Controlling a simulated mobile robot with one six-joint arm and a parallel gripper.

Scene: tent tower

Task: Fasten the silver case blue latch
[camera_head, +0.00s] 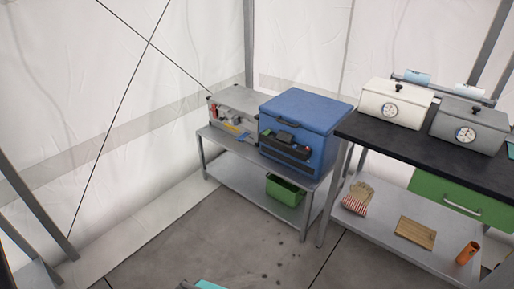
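The silver case (238,100) sits at the left end of a low metal bench, left of a big blue box. Its grey top looks flat and shut. Small coloured parts show along its front: a red one at the left, and a blue one (232,129) beside a yellow one lower down. They are too small to tell which is the blue latch or whether it is fastened. My gripper cannot be made out. Only a cut-off teal and dark shape shows at the bottom edge, well away from the case.
The blue box (305,110) stands close to the case's right side. The bench (205,133) holds a green bin (285,190) on its lower shelf. A black-topped table (430,146) with two dial boxes stands at right. The grey floor (235,235) before the bench is mostly clear.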

